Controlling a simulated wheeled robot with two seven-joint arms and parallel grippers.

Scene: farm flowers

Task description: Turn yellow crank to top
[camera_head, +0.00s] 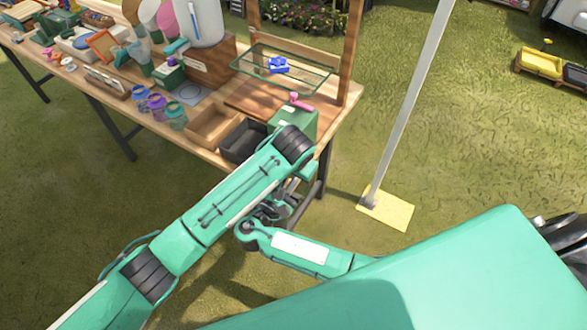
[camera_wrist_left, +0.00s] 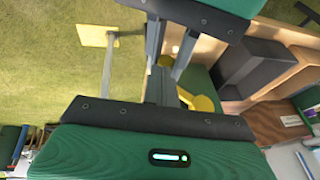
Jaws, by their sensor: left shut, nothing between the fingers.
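The yellow crank (camera_wrist_left: 197,100) shows in the left wrist view beside a green box and is partly covered by my gripper. In the head view my left arm covers the crank. The green box (camera_head: 302,121) stands at the table's front right corner, with a pink handle (camera_head: 298,102) on top. My left gripper (camera_wrist_left: 162,70) is shut and empty, with its grey fingers next to the crank. I cannot tell whether they touch it. In the head view that gripper is mostly hidden by my arm. I cannot make out my right gripper.
A black bin (camera_head: 243,141) and a brown bin (camera_head: 213,124) sit left of the green box. A glass shelf (camera_head: 285,70) holds a blue part (camera_head: 279,65) behind it. A pole on a yellow base plate (camera_head: 390,208) stands to the right on open grass.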

